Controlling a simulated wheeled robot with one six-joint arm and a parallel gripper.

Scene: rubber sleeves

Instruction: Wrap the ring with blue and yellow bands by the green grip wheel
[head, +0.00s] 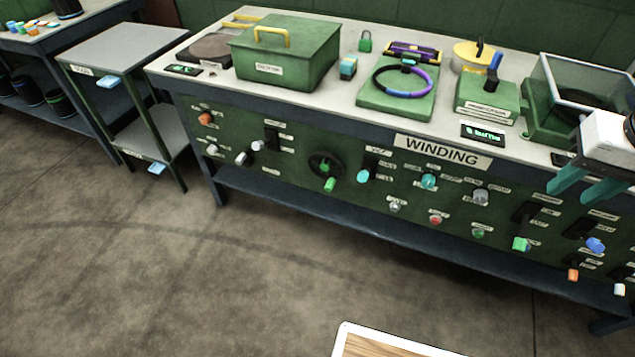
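The ring (427,75) lies on a green block on the bench; its visible parts look purple, blue and black, and I cannot make out separate bands. The grip wheel (324,160) is a dark handwheel on the green front panel, with a green grip (329,185) at its lower side. A small block with teal, dark and yellowish parts (347,68) stands left of the ring. My gripper (584,190) is at the right edge, in front of the panel's right part, far from the wheel and ring. Its two teal fingers are apart with nothing visible between them.
The bench front under the WINDING sign (442,150) carries several knobs and levers close together. A green lidded box (285,60) and a glass-topped green case (575,85) stand on top. A grey cart (120,48) is left.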

